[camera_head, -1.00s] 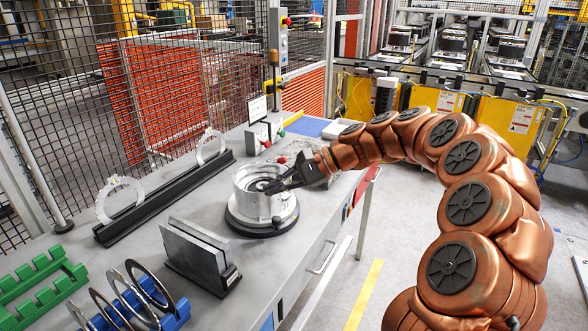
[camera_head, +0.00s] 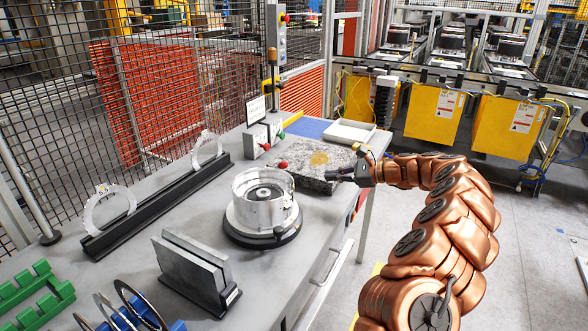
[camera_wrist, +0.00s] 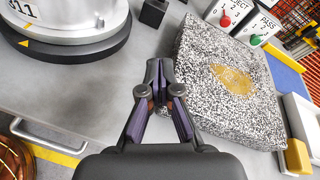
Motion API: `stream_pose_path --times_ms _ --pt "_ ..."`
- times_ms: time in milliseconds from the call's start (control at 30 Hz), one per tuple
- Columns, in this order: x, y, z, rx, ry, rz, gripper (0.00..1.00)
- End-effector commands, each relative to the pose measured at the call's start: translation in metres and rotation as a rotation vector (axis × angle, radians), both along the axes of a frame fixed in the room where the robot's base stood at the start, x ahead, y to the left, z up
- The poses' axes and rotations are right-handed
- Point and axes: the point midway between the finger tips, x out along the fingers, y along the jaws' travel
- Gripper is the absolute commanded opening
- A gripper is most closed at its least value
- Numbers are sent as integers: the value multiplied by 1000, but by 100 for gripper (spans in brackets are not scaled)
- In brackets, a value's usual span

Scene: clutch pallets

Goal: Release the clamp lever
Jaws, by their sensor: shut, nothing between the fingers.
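A round silver metal housing (camera_head: 262,190) sits on a fixture with a black round base (camera_head: 252,240) on the grey bench; it also shows at the upper left of the wrist view (camera_wrist: 65,18). A red ball knob (camera_head: 282,164) stands just behind the fixture; it may belong to the clamp lever, but its arm is hidden. A small dark knob (camera_head: 280,232) sits at the base's front. My gripper (camera_head: 331,174) is shut and empty, right of the fixture, by the near edge of the speckled slab. Its closed fingertips show in the wrist view (camera_wrist: 159,66).
The speckled granite slab (camera_head: 308,181) has a yellowish patch. A box with red and green buttons (camera_head: 262,138) and a white tray (camera_head: 350,132) stand behind. A slotted dark block (camera_head: 190,268), a black rail with rings (camera_head: 160,207) and green racks (camera_head: 38,285) lie left and in front.

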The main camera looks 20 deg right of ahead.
Motion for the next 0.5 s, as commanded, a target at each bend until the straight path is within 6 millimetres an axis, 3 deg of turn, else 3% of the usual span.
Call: stream_pose_path --times_ms 500 --pt "6 8 -3 2 2 0 0"
